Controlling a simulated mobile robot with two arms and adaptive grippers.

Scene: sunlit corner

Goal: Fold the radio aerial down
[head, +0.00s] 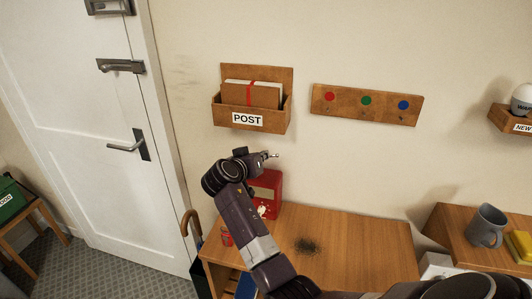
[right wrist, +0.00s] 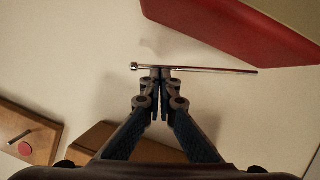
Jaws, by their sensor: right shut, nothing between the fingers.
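The red radio (head: 266,186) stands at the back left of the wooden desk, partly hidden behind my right arm. Its red body also fills the upper right of the right wrist view (right wrist: 235,25). The thin silver aerial (right wrist: 215,69) runs almost level across the right wrist view, with a small knob at its left end. My right gripper (right wrist: 161,72) is shut with nothing between its fingers. Its fingertips are at the rod, near the knob end; I cannot tell whether they touch it. In the head view the right gripper (head: 262,155) is above the radio. My left gripper is out of view.
A wooden post box (head: 278,118) with letters and a rack with coloured dots (head: 367,105) hang on the wall above. The desk (head: 365,250) has a dark smudge (head: 307,246) and bare room to the right. A grey mug (head: 487,227) stands on a raised shelf at right.

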